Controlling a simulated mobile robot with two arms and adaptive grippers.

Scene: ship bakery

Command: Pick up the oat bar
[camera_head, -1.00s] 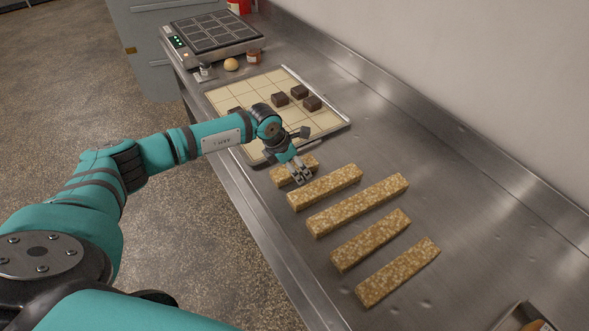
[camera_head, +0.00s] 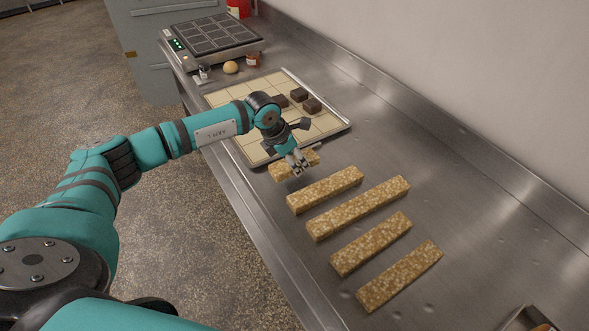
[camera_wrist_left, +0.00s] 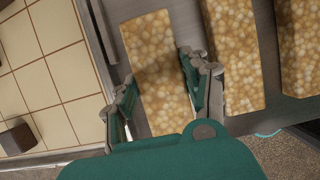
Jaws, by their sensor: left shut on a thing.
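The oat bars are speckled golden-brown blocks of differing lengths, in a row on the steel counter. My left gripper (camera_head: 299,169) is shut on the shortest oat bar (camera_head: 281,170), the one nearest the tray. In the left wrist view this bar (camera_wrist_left: 157,65) lies between the two fingers of my left gripper (camera_wrist_left: 163,85), with a finger at each long side. It appears slightly above the counter. The other bars (camera_head: 326,190) lie apart to the right, one (camera_wrist_left: 235,50) close beside the gripper's right finger. My right gripper is not in view.
A cream gridded tray (camera_head: 240,100) with several dark brown blocks (camera_head: 312,105) lies just behind the held bar. A wall bounds the counter's right side; bare counter (camera_head: 490,230) lies there.

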